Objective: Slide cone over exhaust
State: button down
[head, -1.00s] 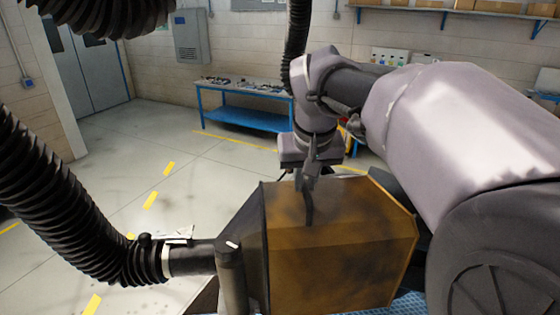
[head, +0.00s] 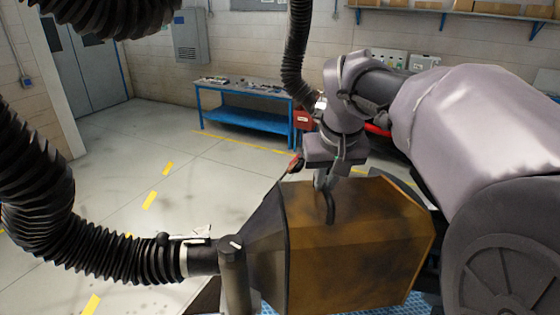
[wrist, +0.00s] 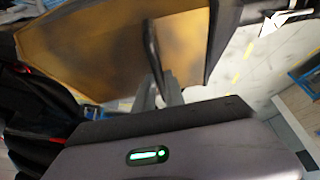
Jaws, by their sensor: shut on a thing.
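The cone (head: 355,245) is a brown-orange, boxy hood with a dark tapered neck (head: 262,255) on its left side. A curved black handle (head: 330,208) stands on its top. My gripper (head: 322,182) is above the cone, shut on this handle. In the wrist view the fingers (wrist: 160,95) close at the base of the dark handle (wrist: 153,58), with the brown hood (wrist: 100,50) around it. I cannot make out the exhaust in either view; the hood's right end lies close to my arm, and what is beyond it is hidden.
A black ribbed hose (head: 110,255) joins the neck from the left. A grey post (head: 233,275) stands beside the neck. Another hose (head: 297,50) hangs behind my wrist. A blue bench (head: 245,105) is at the back wall. The floor at left is open, with yellow markings (head: 150,200).

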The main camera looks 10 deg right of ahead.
jog(key=p, duration=0.1)
send_over(369, 202)
jog(key=shift+a+r, duration=0.1)
jog(key=shift+a, duration=0.2)
jog(key=c, duration=1.6)
grip_release()
jog(key=shift+o, duration=1)
jog(key=shift+d, duration=0.35)
jog(key=shift+a, duration=0.1)
